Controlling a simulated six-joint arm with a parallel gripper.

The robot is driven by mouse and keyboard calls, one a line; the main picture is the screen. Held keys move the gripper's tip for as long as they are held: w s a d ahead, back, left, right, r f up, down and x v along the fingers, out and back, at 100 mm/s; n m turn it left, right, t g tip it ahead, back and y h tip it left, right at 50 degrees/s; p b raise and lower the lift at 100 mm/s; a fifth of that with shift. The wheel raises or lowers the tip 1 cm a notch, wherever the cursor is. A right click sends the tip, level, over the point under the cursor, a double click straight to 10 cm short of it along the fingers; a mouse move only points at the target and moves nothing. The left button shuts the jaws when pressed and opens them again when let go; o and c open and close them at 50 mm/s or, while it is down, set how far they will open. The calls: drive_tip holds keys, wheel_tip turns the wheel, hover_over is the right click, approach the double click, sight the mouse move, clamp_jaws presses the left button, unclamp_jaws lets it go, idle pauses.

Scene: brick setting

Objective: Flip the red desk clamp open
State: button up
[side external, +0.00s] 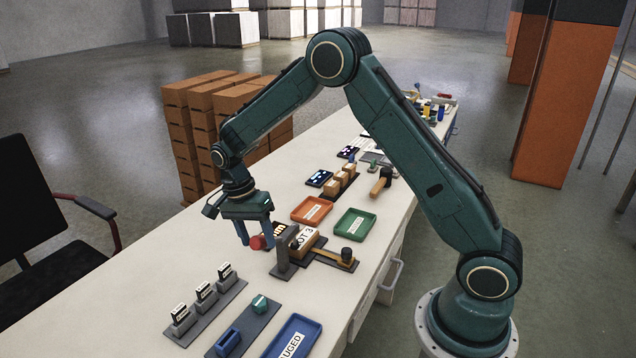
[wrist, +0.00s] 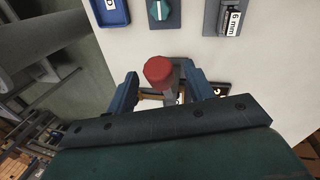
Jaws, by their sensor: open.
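The red desk clamp shows as a round red knob (side external: 256,242) beside a grey upright post (side external: 282,258) on the bench. In the wrist view the red knob (wrist: 158,71) stands between the two blue fingers, on a grey stem. My gripper (side external: 254,238) points down with its fingers open on either side of the knob. In the wrist view my gripper (wrist: 159,78) shows a gap between each finger and the knob. The lower part of the clamp is largely hidden behind my gripper and the post.
Orange (side external: 311,209) and green (side external: 355,222) trays lie beyond. A blue tray (side external: 292,338) and small holders (side external: 204,305) are in front. Bench is clear at left.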

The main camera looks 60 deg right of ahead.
drive_tip(key=shift+c, duration=0.4)
clamp_jaws()
drive_tip(key=shift+d+r, duration=0.2)
drive_tip(key=shift+d+r+y, duration=0.4)
drive_tip(key=shift+d+y, duration=0.1)
drive_tip(key=shift+y, duration=0.3)
drive_tip(key=shift+d+r+y, duration=0.4)
drive_tip(key=shift+d+y, duration=0.05)
drive_tip(key=shift+y, duration=0.35)
drive_tip(key=shift+d+r, duration=0.1)
drive_tip(key=shift+r, duration=0.05)
drive_tip(key=shift+d+r, duration=0.25)
drive_tip(key=shift+d, duration=0.5)
drive_tip(key=shift+d+r, duration=0.3)
drive_tip(key=shift+d, duration=0.45)
drive_tip(key=shift+d+r, duration=0.25)
drive_tip(key=shift+d, duration=0.5)
drive_tip(key=shift+s+d+f, duration=0.1)
drive_tip(key=shift+d+f, duration=0.05)
drive_tip(key=shift+d, duration=1.55)
